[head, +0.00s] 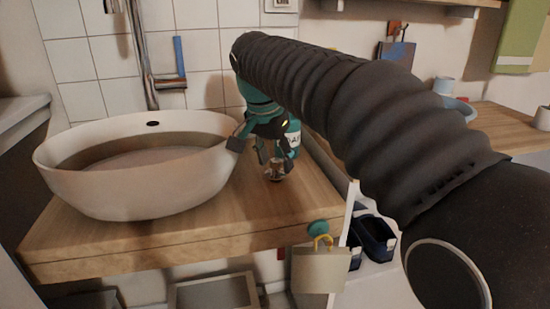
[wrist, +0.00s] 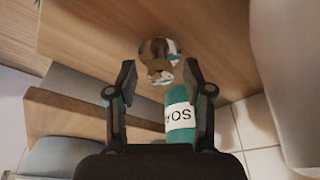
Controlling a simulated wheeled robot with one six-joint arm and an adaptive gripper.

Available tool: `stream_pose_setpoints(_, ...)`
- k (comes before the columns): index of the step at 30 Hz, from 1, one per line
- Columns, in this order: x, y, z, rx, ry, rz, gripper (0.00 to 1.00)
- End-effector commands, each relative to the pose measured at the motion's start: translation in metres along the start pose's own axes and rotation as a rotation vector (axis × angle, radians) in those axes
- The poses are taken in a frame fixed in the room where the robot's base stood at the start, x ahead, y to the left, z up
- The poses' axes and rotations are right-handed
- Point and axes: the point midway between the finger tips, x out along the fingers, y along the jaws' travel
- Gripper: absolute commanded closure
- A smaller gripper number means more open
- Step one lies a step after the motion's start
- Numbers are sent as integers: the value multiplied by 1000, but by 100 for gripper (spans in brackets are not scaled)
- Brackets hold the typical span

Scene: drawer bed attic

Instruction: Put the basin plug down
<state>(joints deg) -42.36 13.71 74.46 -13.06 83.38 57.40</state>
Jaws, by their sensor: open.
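The basin plug (head: 276,171), small and shiny metal, stands on the wooden counter (head: 215,218) to the right of the basin. In the wrist view the plug (wrist: 158,50) shows just beyond the fingertips, roughly midway between them. My gripper (head: 261,150) points down above the plug; in the wrist view its two fingers (wrist: 159,78) are spread apart with nothing held between them. Whether a finger touches the plug cannot be told.
The white oval basin (head: 95,189) stands close on the left. A teal soap bottle (head: 294,140) with a white label stands close behind my gripper, and also shows in the wrist view (wrist: 180,120). A padlock-like tag (head: 320,268) hangs below the counter's right end.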

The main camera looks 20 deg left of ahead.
Motion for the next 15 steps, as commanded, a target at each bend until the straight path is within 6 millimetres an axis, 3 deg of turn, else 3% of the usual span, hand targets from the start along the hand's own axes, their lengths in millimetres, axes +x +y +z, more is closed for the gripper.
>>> stream_pose_setpoints(5,-11,-1,-1,0,1,-2,49)
stream_pose_setpoints(15,-76,-1,-2,-1,2,-3,49)
